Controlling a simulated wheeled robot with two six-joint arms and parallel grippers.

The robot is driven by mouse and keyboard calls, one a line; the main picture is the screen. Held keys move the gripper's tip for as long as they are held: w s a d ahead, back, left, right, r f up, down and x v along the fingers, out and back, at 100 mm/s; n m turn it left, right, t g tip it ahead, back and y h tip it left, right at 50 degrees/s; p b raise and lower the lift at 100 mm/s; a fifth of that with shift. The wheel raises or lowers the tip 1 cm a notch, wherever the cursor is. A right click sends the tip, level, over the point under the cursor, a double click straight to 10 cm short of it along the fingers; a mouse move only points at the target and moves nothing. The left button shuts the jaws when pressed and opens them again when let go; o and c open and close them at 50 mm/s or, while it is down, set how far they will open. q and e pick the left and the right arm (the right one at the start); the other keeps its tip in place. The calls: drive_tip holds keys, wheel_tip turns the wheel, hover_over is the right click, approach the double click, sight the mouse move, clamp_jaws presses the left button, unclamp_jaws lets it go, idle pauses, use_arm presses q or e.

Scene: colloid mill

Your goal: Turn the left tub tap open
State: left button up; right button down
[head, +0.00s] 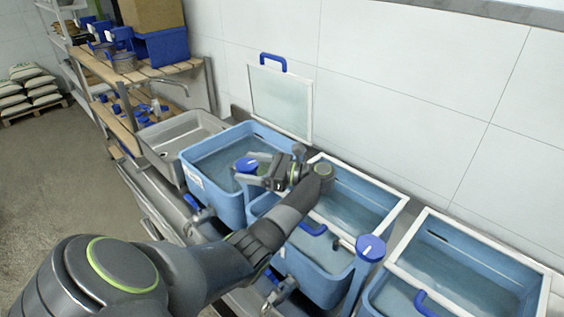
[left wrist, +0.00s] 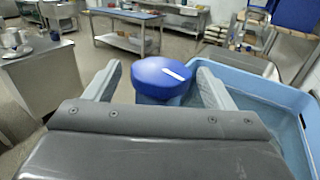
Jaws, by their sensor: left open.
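The left tub (head: 192,172) is light blue and holds cloudy water; its rim also shows in the left wrist view (left wrist: 235,58). Its tap knob (head: 247,164) is a round blue cap with a white mark, at the tub's front right corner. In the left wrist view the blue knob (left wrist: 160,82) sits between the two fingers. My left gripper (head: 250,171) is open, with one finger on each side of the knob; contact with it cannot be told. My right gripper is not in view.
A middle tub (head: 350,180) with a white frame stands under my left forearm, with another blue knob (head: 371,247) at its right. A right tub (head: 470,250) follows. A steel sink (head: 180,137) and wooden shelf are left. A framed lid (head: 280,100) leans on the wall.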

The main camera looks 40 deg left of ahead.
sight(257, 167)
use_arm(q)
drive_tip(key=shift+r+p+v, duration=0.15)
drive_tip(key=shift+p+v, duration=0.6)
drive_tip(key=shift+p, duration=0.3)
drive_tip(key=shift+r+p+v, duration=0.15)
drive_tip(key=shift+p+v, duration=0.6)
drive_tip(key=shift+p, duration=0.25)
drive_tip(key=shift+w+d+f, duration=0.15)
drive_tip(key=shift+w+d, duration=0.05)
drive_tip(key=shift+d, duration=0.1)
drive_tip(key=shift+p+v, duration=1.05)
drive_tip(key=shift+v, duration=1.5)
drive_tip(key=shift+s+f, duration=0.1)
drive_tip(key=shift+f, duration=0.15)
